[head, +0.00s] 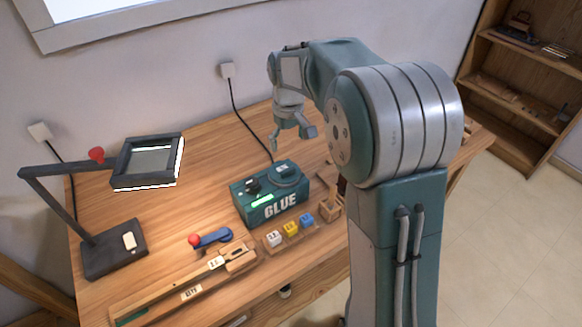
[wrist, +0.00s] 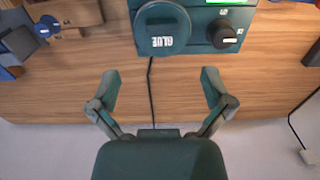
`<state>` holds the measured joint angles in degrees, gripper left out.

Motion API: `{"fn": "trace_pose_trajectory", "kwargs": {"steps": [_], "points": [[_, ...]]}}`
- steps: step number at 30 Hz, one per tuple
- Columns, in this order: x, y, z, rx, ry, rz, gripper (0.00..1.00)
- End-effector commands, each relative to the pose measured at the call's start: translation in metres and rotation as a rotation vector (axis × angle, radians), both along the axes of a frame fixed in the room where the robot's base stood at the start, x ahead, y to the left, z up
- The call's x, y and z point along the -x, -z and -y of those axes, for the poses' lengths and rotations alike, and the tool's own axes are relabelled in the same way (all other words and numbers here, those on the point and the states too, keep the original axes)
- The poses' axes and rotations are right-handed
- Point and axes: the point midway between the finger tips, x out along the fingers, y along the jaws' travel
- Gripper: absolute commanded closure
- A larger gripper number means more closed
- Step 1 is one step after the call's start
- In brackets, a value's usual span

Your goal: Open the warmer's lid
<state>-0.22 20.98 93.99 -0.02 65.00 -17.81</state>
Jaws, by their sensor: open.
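The glue warmer (head: 272,205) is a dark green box with GLUE on its front, standing on the wooden desk. Its round green lid (head: 287,174) lies flat on the right part of its top and looks closed. In the wrist view the lid (wrist: 162,30) shows at the top centre with a GLUE label, beside a black knob (wrist: 222,34). My gripper (head: 291,138) is open and empty, above and behind the warmer. In the wrist view my gripper's fingers (wrist: 160,76) are spread, apart from the lid, with bare desk and a black cable between them.
A lamp (head: 148,165) stands at the left of the desk (head: 190,218). Coloured blocks (head: 291,229), a blue lever with a red knob (head: 212,238) and a long wooden tray (head: 180,290) lie in front of the warmer. A power cable (head: 240,120) runs from the wall behind it.

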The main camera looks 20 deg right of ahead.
Motion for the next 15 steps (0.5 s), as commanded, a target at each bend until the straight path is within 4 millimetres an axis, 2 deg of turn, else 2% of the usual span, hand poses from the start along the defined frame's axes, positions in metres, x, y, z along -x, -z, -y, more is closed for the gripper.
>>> {"fn": "trace_pose_trajectory", "kwargs": {"steps": [9,15], "points": [[0.001,0.059,0.0,-0.001,0.0,-0.004,0.0],[0.001,0.088,0.001,-0.001,0.001,-0.003,0.0]]}}
